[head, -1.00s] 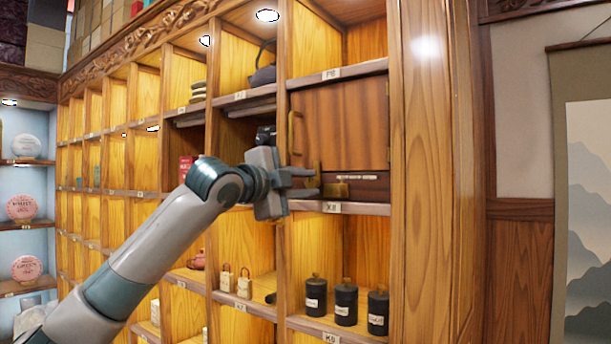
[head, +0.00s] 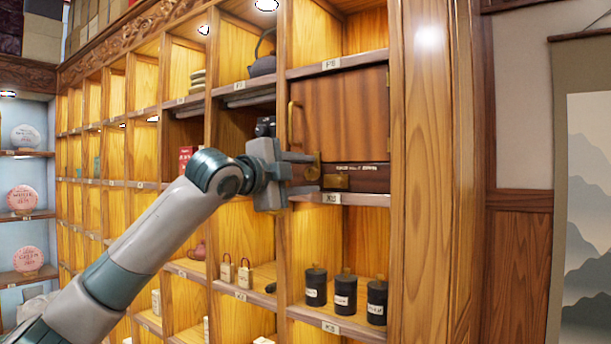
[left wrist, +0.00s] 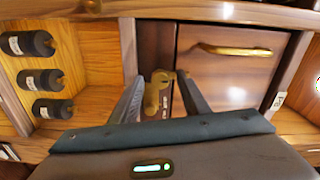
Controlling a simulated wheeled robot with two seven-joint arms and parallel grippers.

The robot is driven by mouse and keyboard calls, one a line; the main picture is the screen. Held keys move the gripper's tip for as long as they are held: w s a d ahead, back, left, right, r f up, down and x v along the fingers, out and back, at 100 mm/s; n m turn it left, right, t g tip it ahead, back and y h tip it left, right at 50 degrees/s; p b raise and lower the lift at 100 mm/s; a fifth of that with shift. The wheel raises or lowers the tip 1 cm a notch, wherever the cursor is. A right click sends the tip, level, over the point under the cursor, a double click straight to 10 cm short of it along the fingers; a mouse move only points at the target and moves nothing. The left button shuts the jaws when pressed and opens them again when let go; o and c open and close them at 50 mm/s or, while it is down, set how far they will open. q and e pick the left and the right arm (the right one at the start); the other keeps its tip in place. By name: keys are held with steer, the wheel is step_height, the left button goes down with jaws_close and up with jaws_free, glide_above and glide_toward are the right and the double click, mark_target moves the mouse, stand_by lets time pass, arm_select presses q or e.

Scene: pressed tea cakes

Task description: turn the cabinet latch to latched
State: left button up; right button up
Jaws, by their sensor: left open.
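The cabinet door (head: 345,112) is a brown wooden panel in the right-hand column of the shelf wall. It appears closed, with a brass pull (head: 291,125) on its left edge. The brass latch (head: 314,170) is at the door's lower left corner, partly hidden by my fingers in the head view. My left gripper (head: 314,174) is open at the latch. In the left wrist view the latch (left wrist: 153,95) shows between the two open fingers (left wrist: 160,95), close to both; I cannot tell whether either touches. My right gripper is not in view.
Below the door lies a dark lettered box (head: 362,178) with a brass piece at its left. Black canisters (head: 345,293) stand in the compartment underneath. A dark teapot (head: 263,62) sits upper left. Shelf dividers and ledges surround the gripper closely.

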arm_select(q)
steer(key=shift+s, duration=0.1)
steer(key=shift+s+a+f+b, duration=0.1)
steer(key=shift+s+a+b, duration=0.35)
steer(key=shift+b, duration=0.05)
steer(key=b+v, duration=0.7)
steer(key=v, duration=0.9)
